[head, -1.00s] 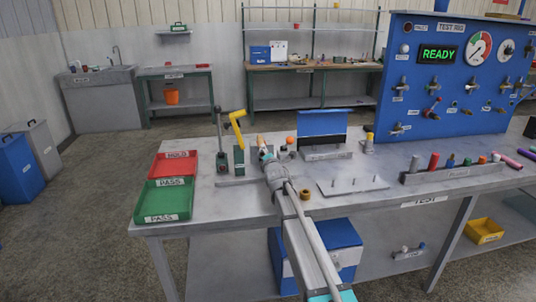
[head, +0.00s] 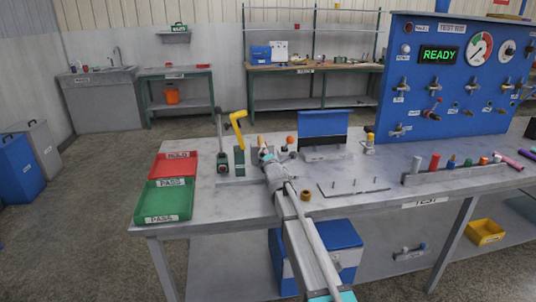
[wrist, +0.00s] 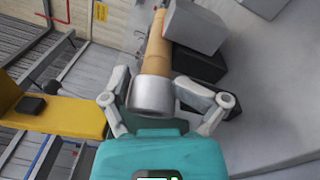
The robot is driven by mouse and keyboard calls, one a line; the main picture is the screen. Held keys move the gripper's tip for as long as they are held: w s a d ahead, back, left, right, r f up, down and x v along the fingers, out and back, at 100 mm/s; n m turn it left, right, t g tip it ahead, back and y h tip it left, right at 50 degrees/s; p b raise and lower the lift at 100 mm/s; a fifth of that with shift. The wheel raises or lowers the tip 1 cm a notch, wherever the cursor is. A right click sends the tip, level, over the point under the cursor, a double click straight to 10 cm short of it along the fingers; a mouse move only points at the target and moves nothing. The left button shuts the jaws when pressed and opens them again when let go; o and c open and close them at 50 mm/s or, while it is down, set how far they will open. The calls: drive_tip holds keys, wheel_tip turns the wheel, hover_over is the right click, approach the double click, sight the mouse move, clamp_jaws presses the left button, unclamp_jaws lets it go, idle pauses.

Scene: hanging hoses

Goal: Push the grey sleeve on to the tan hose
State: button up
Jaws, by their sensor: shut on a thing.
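The grey sleeve (wrist: 153,97) is a short, wide metallic cylinder in the middle of the wrist view. The fingers of my gripper (wrist: 160,100) are closed around it from both sides. The tan hose (wrist: 157,52) runs away from the sleeve's far end, in line with it. The hose meets the sleeve there; how deep it sits inside cannot be told. In the head view my gripper (head: 266,158) is over the bench, with the tan hose (head: 261,141) just beyond it. The sleeve is hard to make out there.
A grey block (wrist: 195,26) stands close beside the hose. A yellow lever (head: 237,124) is left of my gripper. Red (head: 158,167) and green (head: 148,207) trays lie on the bench's left. A pegged plate (head: 353,188) and blue test panel (head: 450,80) are to the right.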

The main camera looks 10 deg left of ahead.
drive_tip(key=shift+s+r, duration=0.1)
drive_tip(key=shift+s, duration=0.6)
drive_tip(key=shift+c, duration=0.3)
drive_tip(key=shift+s+d, duration=0.15)
drive_tip(key=shift+s, duration=0.45)
clamp_jaws()
drive_tip(key=shift+s+d, duration=0.2)
drive_tip(key=shift+s, duration=0.5)
drive_tip(key=shift+s+d, duration=0.2)
drive_tip(key=shift+s, duration=0.1)
drive_tip(key=shift+s+d, duration=0.1)
drive_tip(key=shift+s, duration=0.15)
drive_tip(key=shift+s, duration=0.15)
